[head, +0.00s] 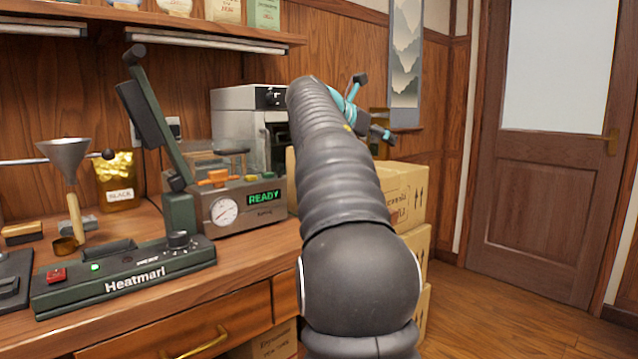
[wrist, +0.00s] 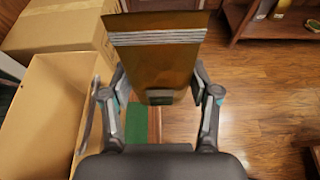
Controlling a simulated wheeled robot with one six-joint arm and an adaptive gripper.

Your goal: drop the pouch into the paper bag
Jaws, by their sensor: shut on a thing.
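The pouch (wrist: 155,45) is a flat brown-amber packet with pale stripes across its top end. It is between the fingers of my gripper (wrist: 158,82) in the wrist view, shut on it. A tan open-topped container (wrist: 45,120), which looks like the paper bag, stands at the left of the wrist view with a grey loop at its right edge. The pouch is to the right of its opening in that picture, not inside it; the height between them is unclear.
A closed cardboard box (wrist: 60,28) lies beyond the container, and stacked cartons (head: 405,195) stand right of the workbench (head: 150,335). A gold pouch marked BLACK (head: 119,172), a funnel (head: 66,160) and a press (head: 235,210) are on the bench. Wooden floor (head: 500,310) is open at right.

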